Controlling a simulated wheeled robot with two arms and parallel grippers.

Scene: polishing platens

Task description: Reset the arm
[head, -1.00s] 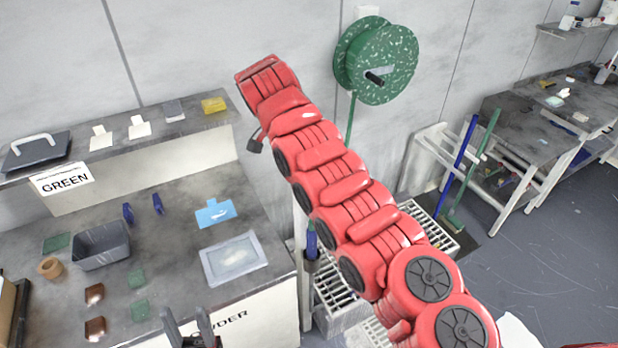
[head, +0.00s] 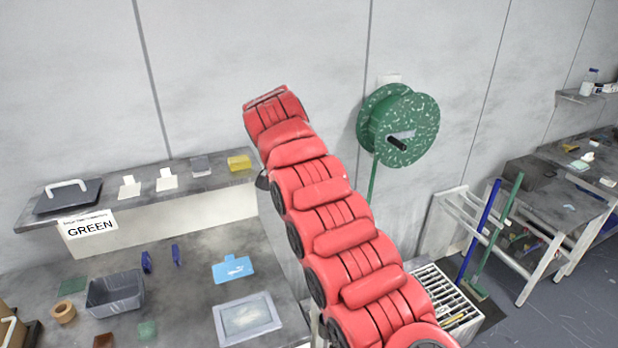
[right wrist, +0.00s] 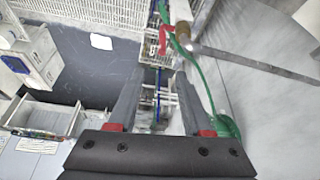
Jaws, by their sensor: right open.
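My right arm (head: 345,235) shows in the head view as a chain of red segments rising from the bottom right to the upper middle. Its gripper is not visible in that view. In the right wrist view my right gripper (right wrist: 163,90) is open, its two dark fingers apart with nothing between them. Beyond the fingers lie a green hose (right wrist: 190,62), a red fitting (right wrist: 166,38) and white racks, apart from the fingers as far as I can tell. My left gripper is not in either current view.
A green hose reel (head: 398,128) hangs on the wall right of the arm. At left are a shelf with a GREEN sign (head: 88,226), a grey bin (head: 115,291), a blue card (head: 233,269) and a framed tray (head: 247,318). Brooms (head: 497,235) lean at the right.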

